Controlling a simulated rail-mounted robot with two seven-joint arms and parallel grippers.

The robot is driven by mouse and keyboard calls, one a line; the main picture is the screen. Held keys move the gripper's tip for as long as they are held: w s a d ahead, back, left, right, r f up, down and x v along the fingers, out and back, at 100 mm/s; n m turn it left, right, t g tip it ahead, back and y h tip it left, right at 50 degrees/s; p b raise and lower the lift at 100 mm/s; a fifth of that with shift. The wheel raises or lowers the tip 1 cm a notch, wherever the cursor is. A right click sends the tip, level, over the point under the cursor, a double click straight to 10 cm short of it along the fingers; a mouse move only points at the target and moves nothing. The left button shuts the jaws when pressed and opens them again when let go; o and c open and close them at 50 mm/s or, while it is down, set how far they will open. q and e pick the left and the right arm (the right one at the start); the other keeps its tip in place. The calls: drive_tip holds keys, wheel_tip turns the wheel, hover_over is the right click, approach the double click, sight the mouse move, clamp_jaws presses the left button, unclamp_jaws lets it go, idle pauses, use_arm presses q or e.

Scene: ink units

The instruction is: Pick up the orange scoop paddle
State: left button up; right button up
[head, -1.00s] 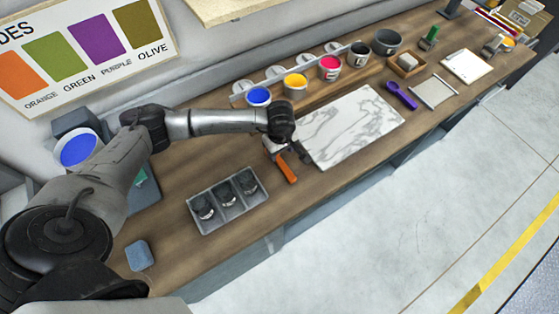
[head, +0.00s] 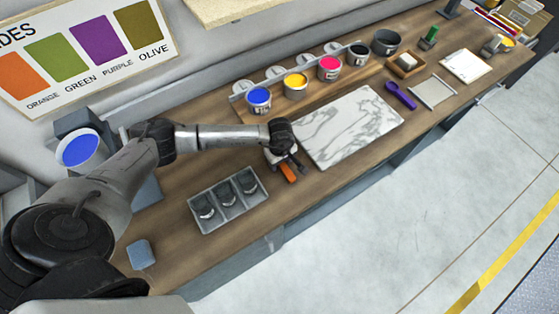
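The orange scoop paddle (head: 288,173) lies on the wooden bench, just left of the white marble slab (head: 350,127). Only a short orange part of it shows; the rest is hidden by my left gripper (head: 291,160). My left gripper reaches down over the paddle from the far side, with its dark fingers at or very near it. The fingers are too small and overlapped to tell whether they are open or shut on it. My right gripper is not in view.
A grey tray (head: 207,228) with several dark jars stands in front, left of the paddle. Ink pots, including a blue one (head: 259,101), line the back. A purple scoop (head: 400,95) lies right of the slab. A blue-grey block (head: 140,254) sits front left.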

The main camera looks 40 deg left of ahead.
use_arm(q)
clamp_jaws()
drive_tip(key=shift+r, duration=0.1)
idle(0.4)
wheel_tip(320, 180, up, 4)
drive_tip(key=shift+d+r+b, duration=0.1)
drive_tip(key=shift+b, duration=0.2)
drive_tip(key=d+r+b, duration=0.1)
drive_tip(key=d+r, duration=0.5)
drive_tip(key=d, duration=0.5)
drive_tip(key=shift+w+d+r, duration=0.2)
drive_tip(key=shift+w+r, duration=0.05)
drive_tip(key=shift+r, duration=0.05)
drive_tip(key=c, duration=0.6)
unclamp_jaws()
clamp_jaws()
